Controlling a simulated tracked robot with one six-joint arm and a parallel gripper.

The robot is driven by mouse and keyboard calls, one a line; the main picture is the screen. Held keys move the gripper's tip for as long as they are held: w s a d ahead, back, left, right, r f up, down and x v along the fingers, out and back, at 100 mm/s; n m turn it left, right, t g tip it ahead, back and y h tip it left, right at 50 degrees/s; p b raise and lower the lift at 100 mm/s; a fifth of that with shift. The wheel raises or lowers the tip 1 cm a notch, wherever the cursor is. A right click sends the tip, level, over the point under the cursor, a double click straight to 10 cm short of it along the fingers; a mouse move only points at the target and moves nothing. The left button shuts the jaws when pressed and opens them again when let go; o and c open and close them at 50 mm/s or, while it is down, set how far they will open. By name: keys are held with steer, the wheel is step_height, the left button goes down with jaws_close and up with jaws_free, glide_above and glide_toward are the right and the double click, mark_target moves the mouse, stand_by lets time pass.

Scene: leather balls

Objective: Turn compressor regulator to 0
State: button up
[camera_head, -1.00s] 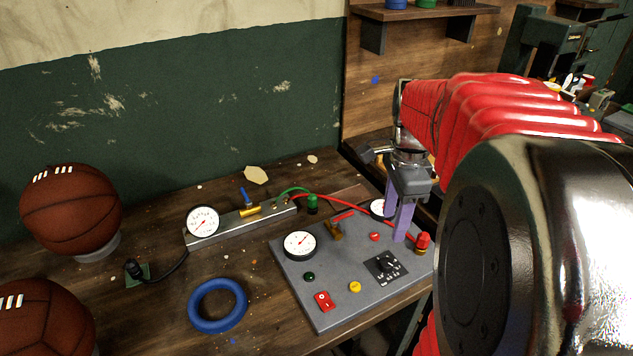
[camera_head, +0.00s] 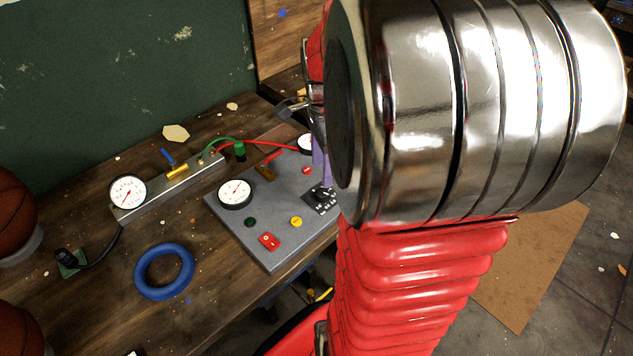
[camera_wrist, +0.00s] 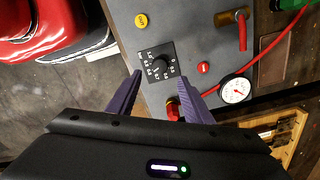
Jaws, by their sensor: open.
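The regulator (camera_head: 323,198) is a black square plate with a round knob and white numbers, on a grey control panel (camera_head: 272,206). In the head view my arm covers part of its right side. The wrist view shows the regulator (camera_wrist: 158,66) clearly, but the knob's exact setting is too small to read. My gripper (camera_wrist: 161,69) is open and empty. Its purple fingers lie left and right of the dial in the wrist view, with the knob between their tips. I cannot tell the remaining height above it. In the head view my gripper (camera_head: 320,163) is mostly hidden.
The panel also bears a white gauge (camera_head: 235,193), a red switch (camera_head: 269,241), a yellow button (camera_head: 296,221) and a red-handled valve (camera_wrist: 238,30). A red knob (camera_wrist: 172,109) sits by the right finger. A blue ring (camera_head: 164,272) and basketballs (camera_head: 14,214) lie left.

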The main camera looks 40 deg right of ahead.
mark_target(322, 192)
step_height(322, 192, down, 8)
steer(key=shift+f, duration=0.1)
stand_by(0.4)
steer(key=c, duration=1.1)
